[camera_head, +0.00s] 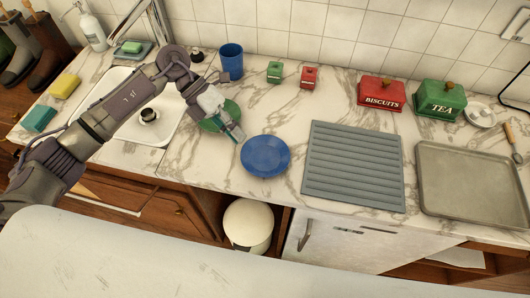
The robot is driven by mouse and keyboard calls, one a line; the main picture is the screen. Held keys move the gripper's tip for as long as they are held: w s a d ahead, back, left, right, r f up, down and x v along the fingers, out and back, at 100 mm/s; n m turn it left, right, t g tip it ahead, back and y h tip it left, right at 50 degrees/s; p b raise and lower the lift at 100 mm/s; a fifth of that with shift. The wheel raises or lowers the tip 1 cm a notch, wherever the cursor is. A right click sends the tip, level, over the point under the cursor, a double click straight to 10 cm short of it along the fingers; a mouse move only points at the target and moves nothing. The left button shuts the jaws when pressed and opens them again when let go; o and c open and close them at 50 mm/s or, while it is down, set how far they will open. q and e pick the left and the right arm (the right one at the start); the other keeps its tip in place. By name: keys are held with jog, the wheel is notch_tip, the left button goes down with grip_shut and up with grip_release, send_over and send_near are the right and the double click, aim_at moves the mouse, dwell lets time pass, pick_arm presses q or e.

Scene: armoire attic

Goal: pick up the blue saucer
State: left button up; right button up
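The blue saucer (265,157) lies flat on the marble counter, near its front edge and left of the grey ribbed mat. My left gripper (235,132) is just to the left of the blue saucer, over a green saucer (212,125) that it partly hides. A gap of counter shows between the gripper and the blue saucer. The fingers are small and seen from above, so I cannot tell if they are open or shut. The blue saucer shows nothing on it. My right gripper is not in view.
A blue cup (231,62) stands behind the gripper. The grey ribbed mat (353,165) and a metal tray (475,180) lie to the right. Small green (274,72) and red (309,77) boxes stand behind. The sink (125,130) is left, under my arm.

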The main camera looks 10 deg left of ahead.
aim_at(265, 157)
pick_arm(q)
jog(key=shift+x, duration=1.5)
jog(key=shift+r, duration=0.1)
grip_shut()
jog(key=shift+w, duration=0.1)
